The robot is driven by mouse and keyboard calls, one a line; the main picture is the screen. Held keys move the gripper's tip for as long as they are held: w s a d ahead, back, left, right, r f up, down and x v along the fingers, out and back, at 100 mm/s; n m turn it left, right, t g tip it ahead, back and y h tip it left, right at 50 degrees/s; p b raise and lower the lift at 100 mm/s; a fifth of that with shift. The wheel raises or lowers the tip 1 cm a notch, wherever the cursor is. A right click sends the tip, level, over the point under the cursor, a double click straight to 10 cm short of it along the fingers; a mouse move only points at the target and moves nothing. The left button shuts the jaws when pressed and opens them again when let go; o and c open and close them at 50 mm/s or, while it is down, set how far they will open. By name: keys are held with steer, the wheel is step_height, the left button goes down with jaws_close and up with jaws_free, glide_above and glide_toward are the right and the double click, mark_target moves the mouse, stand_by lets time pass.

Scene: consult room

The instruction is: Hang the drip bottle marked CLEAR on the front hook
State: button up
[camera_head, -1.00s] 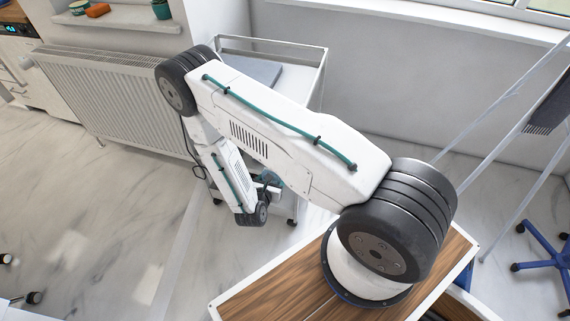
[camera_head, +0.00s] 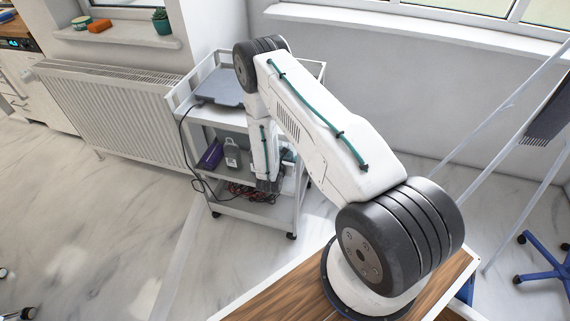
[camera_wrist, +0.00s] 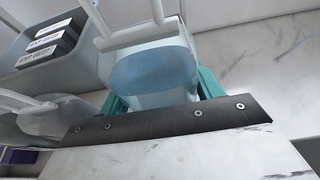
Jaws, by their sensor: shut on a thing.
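My gripper (camera_wrist: 160,98), with teal fingers, is shut on a translucent drip bottle (camera_wrist: 152,72) that has a pale blue patch on its near end. No marking on this bottle shows, so I cannot tell whether it reads CLEAR. In the head view my gripper (camera_head: 287,157) is at the cart's middle shelf, mostly hidden by my arm. A grey bottle (camera_head: 232,153) stands on that shelf to the left. A pale bottle (camera_wrist: 58,118) lies left of my gripper in the wrist view. The front hook cannot be made out.
The white cart (camera_head: 270,216) has a grey flat device (camera_head: 221,88) on top and a purple box (camera_head: 210,154) below. A grey bin (camera_wrist: 88,62) with labelled boxes is close to the held bottle. A radiator (camera_head: 110,115) stands left. Pale poles (camera_head: 499,107) slant at the right.

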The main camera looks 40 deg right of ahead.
steer(key=shift+s+a+f, duration=0.1)
steer(key=shift+a+f, duration=0.1)
steer(key=shift+f, duration=1.25)
steer(key=shift+f, duration=0.2)
steer(key=o, duration=1.2)
steer(key=shift+s+a, duration=0.1)
steer(key=v, duration=1.2)
steer(key=shift+s+f, duration=0.1)
steer(key=shift+f, duration=0.2)
steer(key=shift+r, duration=0.1)
